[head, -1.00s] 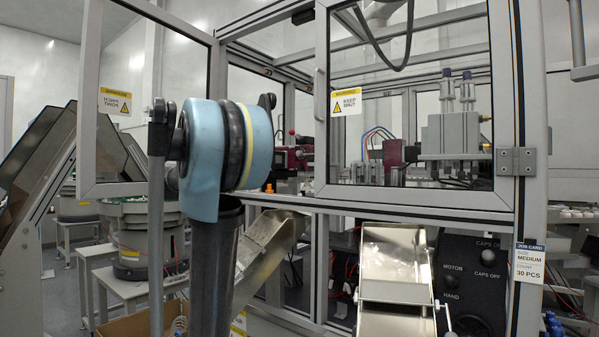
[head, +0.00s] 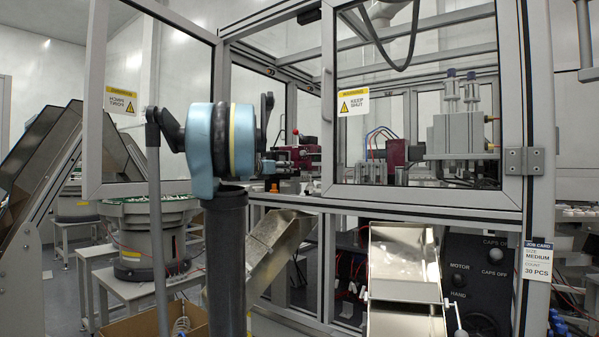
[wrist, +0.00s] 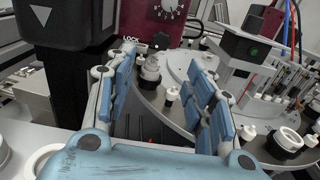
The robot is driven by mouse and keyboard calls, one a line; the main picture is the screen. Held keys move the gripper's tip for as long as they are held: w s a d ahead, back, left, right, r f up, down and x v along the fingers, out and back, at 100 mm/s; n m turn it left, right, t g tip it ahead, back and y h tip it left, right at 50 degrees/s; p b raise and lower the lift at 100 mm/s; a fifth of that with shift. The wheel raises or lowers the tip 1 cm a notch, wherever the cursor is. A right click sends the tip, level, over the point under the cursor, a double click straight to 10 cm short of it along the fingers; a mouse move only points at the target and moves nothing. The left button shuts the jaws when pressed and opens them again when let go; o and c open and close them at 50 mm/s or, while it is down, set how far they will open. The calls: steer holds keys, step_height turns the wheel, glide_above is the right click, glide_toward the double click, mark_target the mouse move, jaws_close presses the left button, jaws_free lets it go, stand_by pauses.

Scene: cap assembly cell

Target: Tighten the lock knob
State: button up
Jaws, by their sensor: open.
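A round grey plate with small white caps and fittings (wrist: 172,95) lies beneath the fingers. In the head view, the framed door (head: 425,195) and frame posts border the opening; a metal chute (head: 400,260) sits below.

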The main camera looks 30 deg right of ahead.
mark_target(301, 167)
steer(key=x, duration=1.2)
steer(key=shift+w+d, duration=0.1)
steer(key=shift+d, duration=0.25)
steer(key=c, duration=1.1)
